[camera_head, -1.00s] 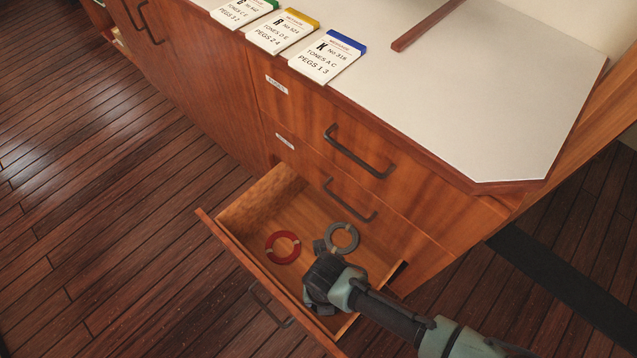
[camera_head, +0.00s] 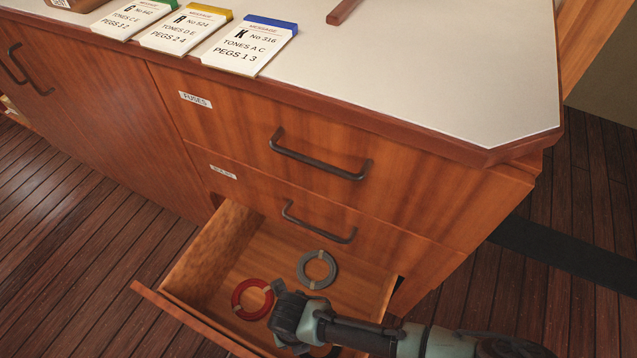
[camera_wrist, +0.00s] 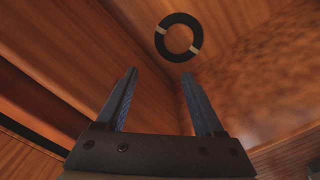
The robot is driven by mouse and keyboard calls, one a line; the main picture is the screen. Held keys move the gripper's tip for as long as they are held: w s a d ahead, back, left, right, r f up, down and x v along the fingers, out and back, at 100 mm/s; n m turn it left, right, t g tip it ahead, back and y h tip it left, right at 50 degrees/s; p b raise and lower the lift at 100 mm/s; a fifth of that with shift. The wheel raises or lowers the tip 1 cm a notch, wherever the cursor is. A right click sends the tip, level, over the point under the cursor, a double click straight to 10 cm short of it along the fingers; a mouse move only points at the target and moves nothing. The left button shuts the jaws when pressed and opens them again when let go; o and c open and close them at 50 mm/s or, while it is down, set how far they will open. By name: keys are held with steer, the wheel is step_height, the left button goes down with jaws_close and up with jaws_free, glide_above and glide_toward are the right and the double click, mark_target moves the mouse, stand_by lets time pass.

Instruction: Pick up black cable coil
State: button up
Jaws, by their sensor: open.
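The black cable coil (camera_wrist: 192,23) is a ring with two pale bands, lying on wood in the wrist view, beyond my fingertips and a little right of the middle. My gripper (camera_wrist: 158,74) is open and empty, its two blue-lined fingers apart and not touching the coil. In the head view my gripper (camera_head: 292,318) is over the front part of the open drawer (camera_head: 205,262). There the black coil is mostly or fully hidden by my gripper and arm; I cannot make it out surely.
A red coil (camera_head: 238,301) lies in the drawer just left of my gripper, and a grey coil (camera_head: 302,272) lies farther back. The drawer's walls and front panel surround them. The cabinet (camera_head: 235,135) and its countertop (camera_head: 400,70), with message cards (camera_head: 250,46), rise behind.

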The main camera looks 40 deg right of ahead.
step_height(320, 180, down, 16)
steer(key=b, duration=1)
steer(key=shift+w+r, duration=0.1)
steer(key=shift+r, duration=0.1)
steer(key=f+b, duration=0.2)
steer(key=f, duration=0.1)
steer(key=f+b, duration=0.2)
steer(key=shift+w+d+f, duration=0.1)
steer(key=shift+w, duration=0.3)
jaws_close()
